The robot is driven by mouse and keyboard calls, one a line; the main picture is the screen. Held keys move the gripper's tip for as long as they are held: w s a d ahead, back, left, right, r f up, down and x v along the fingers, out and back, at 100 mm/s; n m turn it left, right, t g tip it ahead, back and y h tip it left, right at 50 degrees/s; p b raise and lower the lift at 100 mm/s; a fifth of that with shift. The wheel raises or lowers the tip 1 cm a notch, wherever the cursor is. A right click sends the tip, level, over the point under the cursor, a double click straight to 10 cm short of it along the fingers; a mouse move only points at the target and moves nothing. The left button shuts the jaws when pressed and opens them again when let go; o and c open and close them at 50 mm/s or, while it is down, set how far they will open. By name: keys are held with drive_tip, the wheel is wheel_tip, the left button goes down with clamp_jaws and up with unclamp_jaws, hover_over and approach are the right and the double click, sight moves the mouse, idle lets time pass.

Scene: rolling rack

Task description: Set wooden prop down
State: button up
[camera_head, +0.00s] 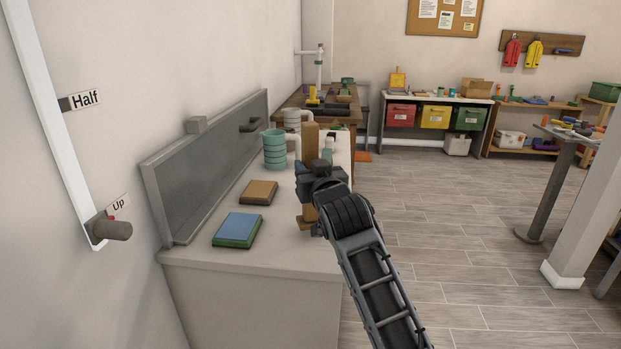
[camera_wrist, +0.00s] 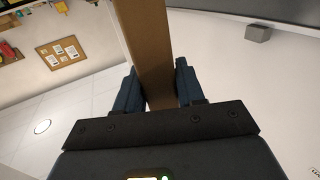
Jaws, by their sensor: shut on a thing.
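The wooden prop (camera_head: 310,142) is a tall brown block standing upright over the right part of the white counter. My gripper (camera_head: 318,172) is shut around it, and my arm hides part of its middle. In the wrist view the prop (camera_wrist: 147,40) runs between the two blue fingers of my gripper (camera_wrist: 156,88). The prop's lower end shows beneath my gripper near the counter's right edge. I cannot tell whether it touches the counter.
The counter (camera_head: 285,260) holds a blue-green book (camera_head: 238,229), a brown book (camera_head: 259,192) and a stack of green cups (camera_head: 274,150). A grey panel (camera_head: 215,165) leans along the wall. The counter's right edge is close to my gripper. Open floor lies right.

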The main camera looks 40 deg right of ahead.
drive_tip(key=shift+f, duration=1.2)
drive_tip(key=shift+f, duration=0.2)
drive_tip(key=o, duration=1.1)
drive_tip(key=shift+o, duration=0.2)
drive_tip(key=b+v, duration=0.1)
drive_tip(key=v, duration=1.1)
drive_tip(key=shift+r, duration=0.2)
drive_tip(key=shift+s+f, duration=0.1)
